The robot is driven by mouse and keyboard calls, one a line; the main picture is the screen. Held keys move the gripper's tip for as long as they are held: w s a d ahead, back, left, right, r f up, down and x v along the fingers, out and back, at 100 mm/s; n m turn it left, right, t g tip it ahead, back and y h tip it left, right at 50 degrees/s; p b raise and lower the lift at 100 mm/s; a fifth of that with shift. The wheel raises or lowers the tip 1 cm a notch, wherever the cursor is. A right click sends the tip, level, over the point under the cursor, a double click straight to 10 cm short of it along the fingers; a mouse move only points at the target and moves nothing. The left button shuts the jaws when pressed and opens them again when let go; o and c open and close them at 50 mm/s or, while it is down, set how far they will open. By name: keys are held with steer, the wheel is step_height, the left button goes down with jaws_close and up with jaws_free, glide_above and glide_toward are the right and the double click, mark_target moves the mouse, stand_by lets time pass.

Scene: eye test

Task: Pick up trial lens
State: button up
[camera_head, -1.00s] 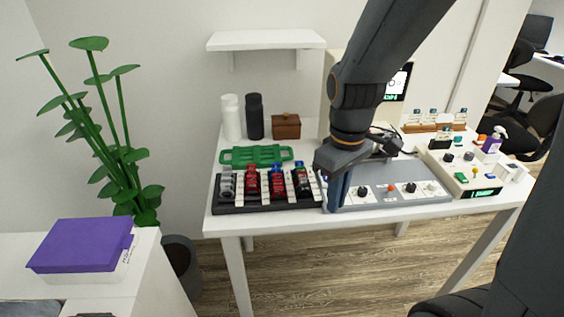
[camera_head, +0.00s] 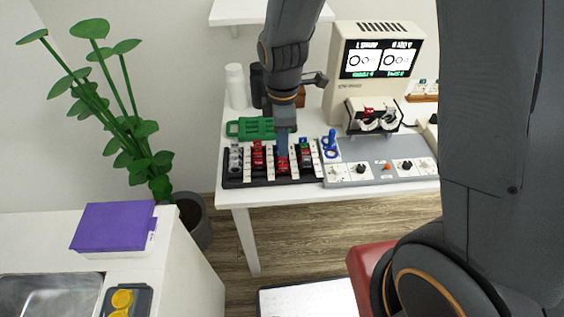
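The trial lenses stand in a black rack with white dividers (camera_head: 233,182) at the front left of the white table. A grey lens (camera_head: 236,158) is at the left end, with a red and black lens (camera_head: 258,155) to its right. Another red lens (camera_head: 282,165) is under my gripper (camera_head: 282,147), and a dark one with a green top (camera_head: 306,154) is right of it.
A blue ringed piece (camera_head: 331,145) stands right of the rack on a grey panel with knobs (camera_head: 372,152). A beige device with a screen (camera_head: 378,60) stands at the back. White (camera_head: 236,87) and dark canisters stand behind.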

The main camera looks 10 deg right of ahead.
steer(key=shift+s+f+p, duration=0.15)
steer(key=shift+f+p, duration=0.7)
steer(key=shift+f, duration=1.6)
jaws_close()
